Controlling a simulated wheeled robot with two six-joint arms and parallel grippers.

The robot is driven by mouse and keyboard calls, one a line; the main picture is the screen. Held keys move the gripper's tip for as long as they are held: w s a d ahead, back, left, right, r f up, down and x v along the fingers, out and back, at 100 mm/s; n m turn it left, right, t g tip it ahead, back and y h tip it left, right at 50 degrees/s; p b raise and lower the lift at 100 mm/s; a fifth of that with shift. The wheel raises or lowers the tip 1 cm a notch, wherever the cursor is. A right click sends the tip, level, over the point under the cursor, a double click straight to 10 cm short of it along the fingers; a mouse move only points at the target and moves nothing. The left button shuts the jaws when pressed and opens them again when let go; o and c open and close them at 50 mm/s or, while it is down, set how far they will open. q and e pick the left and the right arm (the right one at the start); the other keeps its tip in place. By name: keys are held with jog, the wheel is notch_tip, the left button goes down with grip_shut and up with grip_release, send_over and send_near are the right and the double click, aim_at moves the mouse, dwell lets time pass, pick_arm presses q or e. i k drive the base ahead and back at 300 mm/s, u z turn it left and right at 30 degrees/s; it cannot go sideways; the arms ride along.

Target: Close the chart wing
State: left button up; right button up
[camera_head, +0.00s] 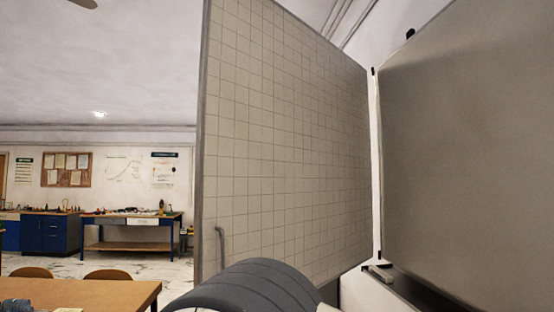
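The chart wing (285,140) is a tall pale panel with a printed square grid and a grey frame. It stands swung out at an angle, its right edge at the hinge side by the grey board (470,150). A grey bar handle (220,245) is on its face near the lower left edge. A dark, ribbed, rounded part, which looks like one of my arm links, covers the wing's lower edge. Neither of my grippers shows, so their state is hidden.
A wooden table (90,292) with two chairs is at lower left. A blue cabinet (50,232) and a workbench (130,220) with small items stand along the far wall. Open floor lies between the table and the workbench.

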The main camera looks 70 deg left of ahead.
aim_at(283, 169)
jog(key=u, duration=1.75)
jog(key=k, duration=0.5)
jog(key=u, duration=1.25)
jog(key=i, duration=1.15)
jog(key=z, duration=1.1)
